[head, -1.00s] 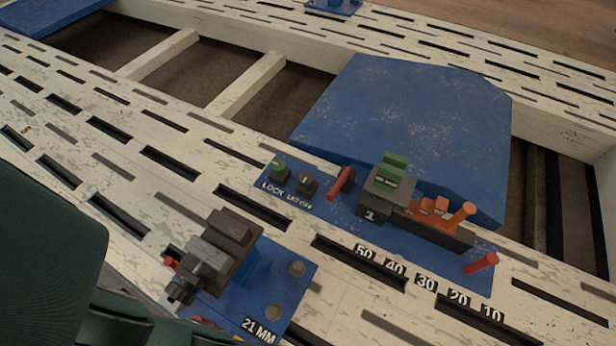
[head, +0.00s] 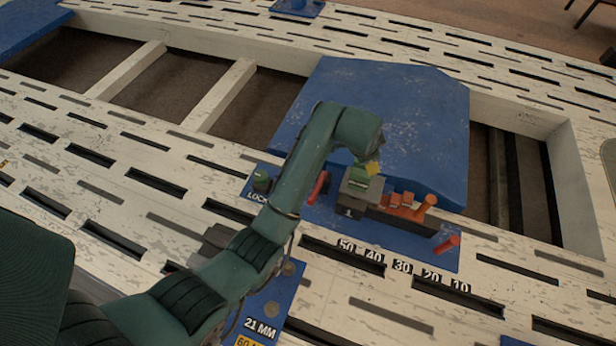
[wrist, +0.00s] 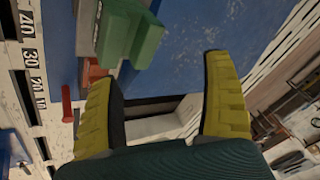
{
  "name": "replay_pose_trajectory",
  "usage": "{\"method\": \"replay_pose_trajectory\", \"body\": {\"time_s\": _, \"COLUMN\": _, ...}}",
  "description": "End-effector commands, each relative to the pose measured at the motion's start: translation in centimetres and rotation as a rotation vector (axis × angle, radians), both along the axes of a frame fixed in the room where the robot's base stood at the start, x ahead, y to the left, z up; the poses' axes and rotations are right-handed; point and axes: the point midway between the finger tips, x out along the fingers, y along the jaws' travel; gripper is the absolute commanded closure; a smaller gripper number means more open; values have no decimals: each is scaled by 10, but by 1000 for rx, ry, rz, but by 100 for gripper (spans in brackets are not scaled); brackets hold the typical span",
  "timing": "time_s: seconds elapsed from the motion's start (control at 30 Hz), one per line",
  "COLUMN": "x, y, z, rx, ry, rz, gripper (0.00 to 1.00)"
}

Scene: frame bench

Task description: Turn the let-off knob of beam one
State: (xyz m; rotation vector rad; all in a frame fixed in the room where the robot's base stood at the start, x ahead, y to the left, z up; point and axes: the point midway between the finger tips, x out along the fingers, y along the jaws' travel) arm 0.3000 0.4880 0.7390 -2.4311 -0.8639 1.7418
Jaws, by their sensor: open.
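The let-off knob of beam one is hidden behind my arm in the head view, and I cannot make it out in the wrist view. The green lock knob (head: 262,181) stands on the blue plate at the left, with part of its LOCK label showing. A red lever (head: 319,187) and the dark block marked 1 (head: 354,201) with a green top (head: 358,174) stand to its right. My gripper (head: 373,168) is beside that green top, mostly hidden by my arm. In the wrist view my gripper (wrist: 162,72) is open and empty, near the green block (wrist: 131,30).
Orange pieces (head: 404,203) and a red peg (head: 447,244) stand right of block 1. A scale marked 50 to 10 (head: 402,266) runs in front. A large blue panel (head: 400,120) rises behind. A 21 MM plate (head: 265,310) lies nearer. The white slotted frame has open gaps.

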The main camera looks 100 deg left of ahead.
Motion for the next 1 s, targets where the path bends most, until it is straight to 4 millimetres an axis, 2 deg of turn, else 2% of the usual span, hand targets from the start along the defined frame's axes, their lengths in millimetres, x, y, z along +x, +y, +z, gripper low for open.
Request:
{"method": "replay_pose_trajectory", "body": {"time_s": 0.03, "x": -56, "y": 18, "z": -11, "rx": -98, "ry": 67, "rz": 55, "gripper": 18}}
{"method": "replay_pose_trajectory", "body": {"time_s": 0.1, "x": -120, "y": 25, "z": -33, "rx": -227, "ry": 134, "rz": 95, "gripper": 18}}
{"method": "replay_pose_trajectory", "body": {"time_s": 0.2, "x": -189, "y": 18, "z": -55, "rx": -386, "ry": 180, "rz": 132, "gripper": 18}}
{"method": "replay_pose_trajectory", "body": {"time_s": 0.3, "x": -222, "y": 10, "z": -66, "rx": -472, "ry": 192, "rz": 144, "gripper": 18}}
{"method": "replay_pose_trajectory", "body": {"time_s": 0.47, "x": -229, "y": 7, "z": -87, "rx": -494, "ry": 194, "rz": 143, "gripper": 18}}
{"method": "replay_pose_trajectory", "body": {"time_s": 1.0, "x": -228, "y": 8, "z": -213, "rx": -487, "ry": 194, "rz": 144, "gripper": 18}}
